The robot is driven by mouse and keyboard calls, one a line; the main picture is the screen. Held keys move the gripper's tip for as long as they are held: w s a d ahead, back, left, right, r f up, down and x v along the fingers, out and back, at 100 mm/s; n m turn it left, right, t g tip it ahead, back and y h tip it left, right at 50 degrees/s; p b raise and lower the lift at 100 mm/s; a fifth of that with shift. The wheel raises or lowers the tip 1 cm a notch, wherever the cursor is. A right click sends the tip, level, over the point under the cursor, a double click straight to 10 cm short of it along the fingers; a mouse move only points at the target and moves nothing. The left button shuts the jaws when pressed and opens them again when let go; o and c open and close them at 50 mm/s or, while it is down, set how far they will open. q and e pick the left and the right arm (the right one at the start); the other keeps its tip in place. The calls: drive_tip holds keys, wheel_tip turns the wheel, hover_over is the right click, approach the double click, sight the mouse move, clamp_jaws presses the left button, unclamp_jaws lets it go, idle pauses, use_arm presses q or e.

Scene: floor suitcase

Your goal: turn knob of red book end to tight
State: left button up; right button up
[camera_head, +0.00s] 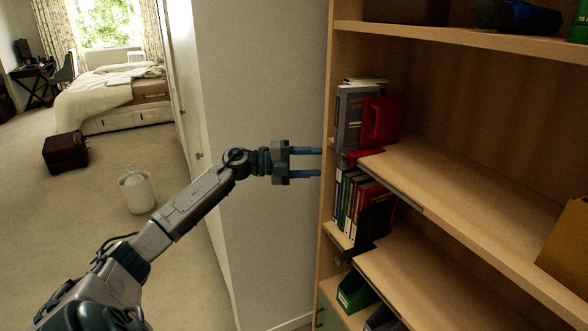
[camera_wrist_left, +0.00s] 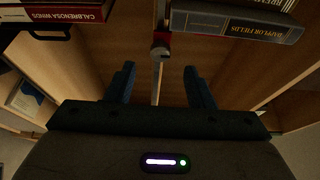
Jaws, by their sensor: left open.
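The red book end (camera_head: 380,122) stands on the upper shelf at the left, against upright grey books (camera_head: 349,118). Its red clamp part (camera_head: 346,160) shows at the shelf's front edge. In the left wrist view a small red part with a grey knob-like end (camera_wrist_left: 158,52) shows below the grey book (camera_wrist_left: 235,24). My left gripper (camera_head: 320,162) is open and empty, its two blue fingers pointing right towards the clamp. In the left wrist view the gripper (camera_wrist_left: 159,68) has its fingers on either side of the knob's line, apart from it. My right gripper is out of view.
A black book end (camera_head: 374,222) stands by several books on the shelf below. The shelf's left side panel (camera_head: 328,120) and a pale wall (camera_head: 262,80) are close to my left gripper. Most of the upper shelf board (camera_head: 450,180) is clear.

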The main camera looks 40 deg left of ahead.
use_arm(q)
drive_tip(key=b+v, duration=0.1)
drive_tip(key=v, duration=0.4)
drive_tip(key=shift+b, duration=0.4)
